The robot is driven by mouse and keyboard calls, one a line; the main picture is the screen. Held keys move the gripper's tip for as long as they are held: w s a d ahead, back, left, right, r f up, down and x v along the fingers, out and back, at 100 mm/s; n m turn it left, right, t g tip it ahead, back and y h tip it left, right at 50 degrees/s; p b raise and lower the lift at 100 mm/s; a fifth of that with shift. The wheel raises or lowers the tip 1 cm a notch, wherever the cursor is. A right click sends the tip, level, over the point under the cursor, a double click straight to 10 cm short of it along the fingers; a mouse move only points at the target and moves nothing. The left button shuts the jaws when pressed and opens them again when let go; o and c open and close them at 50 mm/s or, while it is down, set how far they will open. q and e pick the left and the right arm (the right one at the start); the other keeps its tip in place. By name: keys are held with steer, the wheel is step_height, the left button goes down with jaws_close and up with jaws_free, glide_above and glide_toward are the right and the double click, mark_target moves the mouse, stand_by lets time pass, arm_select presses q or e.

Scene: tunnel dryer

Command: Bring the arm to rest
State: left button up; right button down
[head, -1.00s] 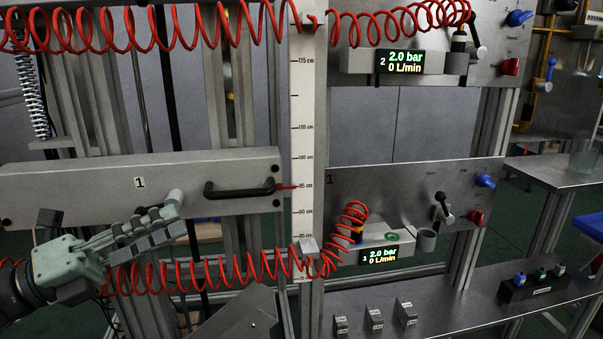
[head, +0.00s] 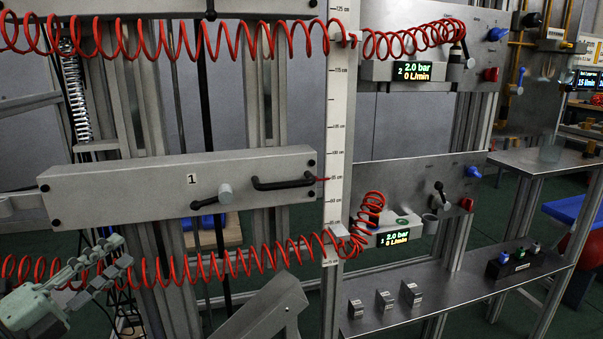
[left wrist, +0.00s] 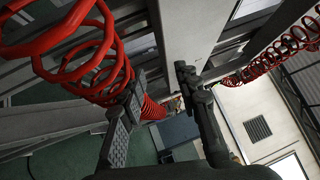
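My left gripper (head: 118,254) is at the lower left of the head view, in front of the lower red coiled hose and below the grey beam marked 1 (head: 110,190). Its fingers are apart with nothing between them, as the left wrist view (left wrist: 158,85) also shows. It is clear of the beam's lever with a round grey hub (head: 225,193) and of the black handle (head: 283,184). My right gripper is in no view.
The lower red coiled hose (head: 205,268) runs close by the left gripper; its coils fill the upper left of the left wrist view. A vertical scale post (head: 339,110) stands mid-view. A steel shelf (head: 455,295) bears small labelled blocks at the right.

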arm_select(q)
steer(key=s+a+f+n+g+y, duration=0.1)
steer(key=a+f+n+g+y, duration=0.2)
steer(key=f+n, duration=0.45)
steer(key=s+a+f+n+y, duration=0.2)
steer(key=f+n+y, duration=0.25)
steer(key=f, duration=0.65)
steer(key=s+a+f+n+g+y, duration=0.1)
steer(key=a+f+n+g+y, duration=0.3)
steer(key=f, duration=0.6)
steer(key=s+d+f+n+g, duration=0.7)
steer(key=s+d+f, duration=0.6)
steer(key=s+f, duration=0.4)
steer(key=shift+f+n+g, duration=0.15)
steer(key=shift+n+g, duration=0.15)
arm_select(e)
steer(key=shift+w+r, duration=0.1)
arm_select(q)
steer(key=shift+w, duration=0.1)
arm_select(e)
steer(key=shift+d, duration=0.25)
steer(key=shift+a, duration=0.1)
